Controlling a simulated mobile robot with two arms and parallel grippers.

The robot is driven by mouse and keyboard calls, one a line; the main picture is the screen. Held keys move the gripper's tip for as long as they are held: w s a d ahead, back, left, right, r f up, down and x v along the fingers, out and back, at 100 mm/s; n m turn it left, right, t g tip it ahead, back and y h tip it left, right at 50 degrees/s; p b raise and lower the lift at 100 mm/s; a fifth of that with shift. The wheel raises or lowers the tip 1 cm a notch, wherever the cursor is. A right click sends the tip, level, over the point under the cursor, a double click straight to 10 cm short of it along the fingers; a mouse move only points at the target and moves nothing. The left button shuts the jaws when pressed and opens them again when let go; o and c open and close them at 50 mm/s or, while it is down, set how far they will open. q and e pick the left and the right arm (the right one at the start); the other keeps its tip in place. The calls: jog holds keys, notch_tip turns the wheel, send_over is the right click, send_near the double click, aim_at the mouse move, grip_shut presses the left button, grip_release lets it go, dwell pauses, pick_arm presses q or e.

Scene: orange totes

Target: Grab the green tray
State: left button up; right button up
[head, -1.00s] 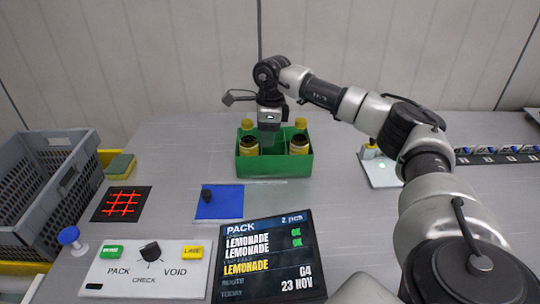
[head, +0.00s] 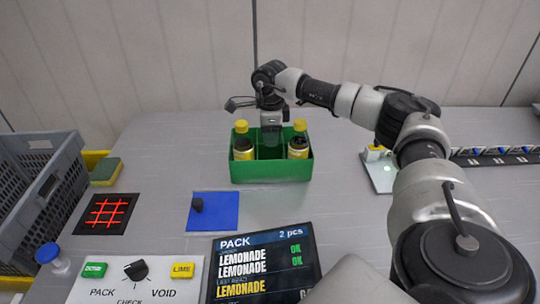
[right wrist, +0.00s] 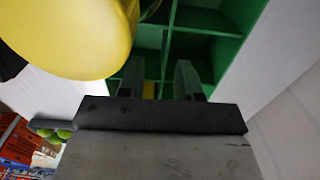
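The green tray (head: 271,171) stands on the grey table in the head view. It has compartments, and two yellow-capped bottles stand in it, one on the left (head: 243,142) and one on the right (head: 298,142). My right gripper (head: 271,138) points down at the tray's middle, between the bottles. In the right wrist view its two fingers (right wrist: 159,80) are apart, with green tray walls (right wrist: 208,22) beyond and between them. I cannot tell whether they touch the tray. A large yellow cap (right wrist: 70,35) is close to that camera. My left gripper is out of view.
A grey crate (head: 40,190) stands at the left, near a sponge (head: 105,172). A blue mat (head: 213,211), a screen (head: 262,265) and a PACK/VOID panel (head: 140,280) lie in front. A conveyor strip (head: 495,158) is at the right.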

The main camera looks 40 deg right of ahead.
aim_at(270, 149)
jog(key=shift+w+d+f+p, duration=0.15)
jog(key=shift+f+p, duration=0.1)
jog(key=shift+f, duration=1.3)
jog(key=shift+w+d+f+p, duration=0.15)
jog(key=shift+f+p, duration=0.1)
jog(key=shift+f, duration=1.25)
jog(key=shift+a, duration=0.1)
grip_shut()
jog(key=shift+r, duration=0.1)
